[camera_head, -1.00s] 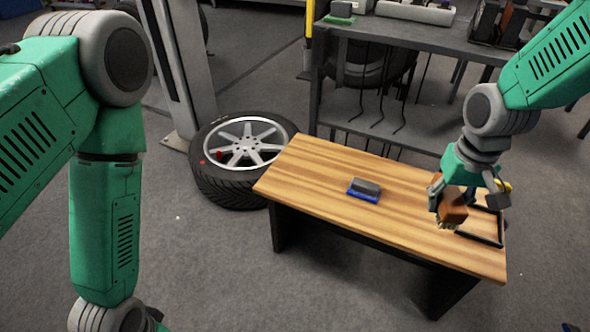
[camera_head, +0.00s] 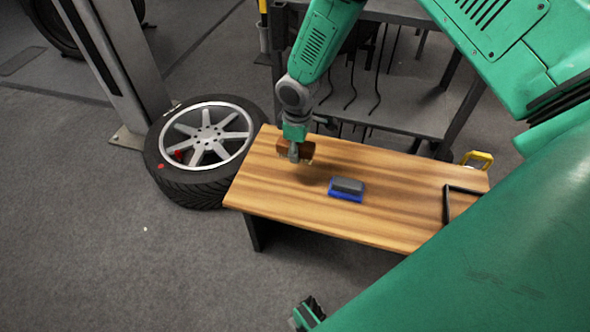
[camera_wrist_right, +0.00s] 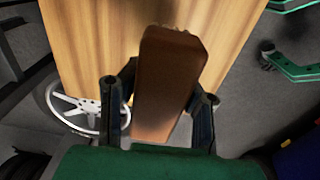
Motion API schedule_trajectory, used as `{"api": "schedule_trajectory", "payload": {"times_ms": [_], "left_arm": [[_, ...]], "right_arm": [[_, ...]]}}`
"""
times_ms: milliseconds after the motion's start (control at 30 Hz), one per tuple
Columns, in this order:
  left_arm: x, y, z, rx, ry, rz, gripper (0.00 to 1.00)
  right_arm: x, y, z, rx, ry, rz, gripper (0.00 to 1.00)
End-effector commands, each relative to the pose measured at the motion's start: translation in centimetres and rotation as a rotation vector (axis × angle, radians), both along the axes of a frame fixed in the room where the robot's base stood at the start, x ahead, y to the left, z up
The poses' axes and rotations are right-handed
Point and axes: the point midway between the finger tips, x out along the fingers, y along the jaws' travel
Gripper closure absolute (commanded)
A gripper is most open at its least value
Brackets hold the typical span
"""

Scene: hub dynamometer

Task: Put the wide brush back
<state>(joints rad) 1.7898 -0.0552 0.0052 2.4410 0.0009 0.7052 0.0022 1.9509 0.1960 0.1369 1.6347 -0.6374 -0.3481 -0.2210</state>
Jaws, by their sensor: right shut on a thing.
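The wide brush, a brown block (camera_head: 309,151), is held in my right gripper (camera_head: 294,156) over the left, back part of the wooden bench. In the right wrist view the brush (camera_wrist_right: 168,85) sits between the two dark fingers of the right gripper (camera_wrist_right: 162,100), its far end over the wood. A few pale bristles show at that far end. In the head view the gripper partly covers the brush, and I cannot tell whether it touches the bench top. My left gripper is not in view.
A grey block on a blue base (camera_head: 347,189) lies on the bench (camera_head: 390,220), right of the brush. A black bar frame (camera_head: 446,205) and a yellow-handled item (camera_head: 478,159) are at the right end. A wheel (camera_head: 205,140) lies left; a grey shelf (camera_head: 415,100) stands behind.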

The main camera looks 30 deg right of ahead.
Motion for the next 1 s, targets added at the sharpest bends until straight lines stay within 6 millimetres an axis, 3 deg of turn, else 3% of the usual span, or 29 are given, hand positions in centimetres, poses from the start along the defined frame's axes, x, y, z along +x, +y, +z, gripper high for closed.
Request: {"api": "schedule_trajectory", "payload": {"times_ms": [233, 467, 700, 1000], "left_arm": [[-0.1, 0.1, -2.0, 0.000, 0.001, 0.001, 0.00], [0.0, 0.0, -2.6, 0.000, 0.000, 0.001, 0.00], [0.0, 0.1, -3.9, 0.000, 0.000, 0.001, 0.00], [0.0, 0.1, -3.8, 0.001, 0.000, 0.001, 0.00]], "right_arm": [[0.0, -0.2, -5.2, 0.001, 0.001, 0.015, 0.97], [0.0, -0.3, -7.1, 0.003, 0.000, 0.014, 0.97], [0.0, -0.2, -10.3, 0.002, 0.001, 0.013, 0.97], [0.0, -0.2, -10.3, 0.001, 0.000, 0.013, 1.00]]}}
